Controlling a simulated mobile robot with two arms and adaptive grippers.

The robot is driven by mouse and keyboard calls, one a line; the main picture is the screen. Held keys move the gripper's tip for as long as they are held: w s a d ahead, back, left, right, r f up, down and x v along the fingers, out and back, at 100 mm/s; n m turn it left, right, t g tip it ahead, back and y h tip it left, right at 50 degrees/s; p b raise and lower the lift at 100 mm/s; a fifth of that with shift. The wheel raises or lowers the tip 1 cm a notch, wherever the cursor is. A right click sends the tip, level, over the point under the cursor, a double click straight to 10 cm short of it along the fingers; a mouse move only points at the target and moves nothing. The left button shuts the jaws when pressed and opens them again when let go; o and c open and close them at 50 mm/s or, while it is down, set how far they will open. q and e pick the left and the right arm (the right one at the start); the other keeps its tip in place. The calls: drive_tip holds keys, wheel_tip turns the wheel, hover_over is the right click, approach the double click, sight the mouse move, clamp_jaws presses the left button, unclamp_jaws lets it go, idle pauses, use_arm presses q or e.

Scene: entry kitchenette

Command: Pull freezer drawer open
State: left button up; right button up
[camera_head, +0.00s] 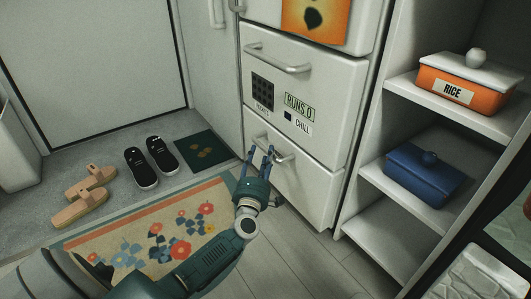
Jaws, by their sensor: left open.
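A white fridge-freezer unit with stacked drawers stands in the middle. Its lower drawer (300,185) looks closed and has a bar handle (285,158) near its top edge. My left gripper (260,153) is open, fingers pointing up at the lower drawer's handle. Its fingers overlap the handle's left part in view; I cannot tell whether they touch it. My right gripper is out of view.
On the right, open shelves hold an orange RICE box (465,84) and a blue lidded box (424,175). A floral rug (130,235), black shoes (150,163), tan sandals (83,196) and a dark green mat (203,150) lie left. Floor before the drawers looks clear.

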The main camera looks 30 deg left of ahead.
sight(264, 150)
use_arm(q)
drive_tip(key=shift+b+x, duration=0.65)
drive_tip(key=shift+x, duration=1.35)
clamp_jaws()
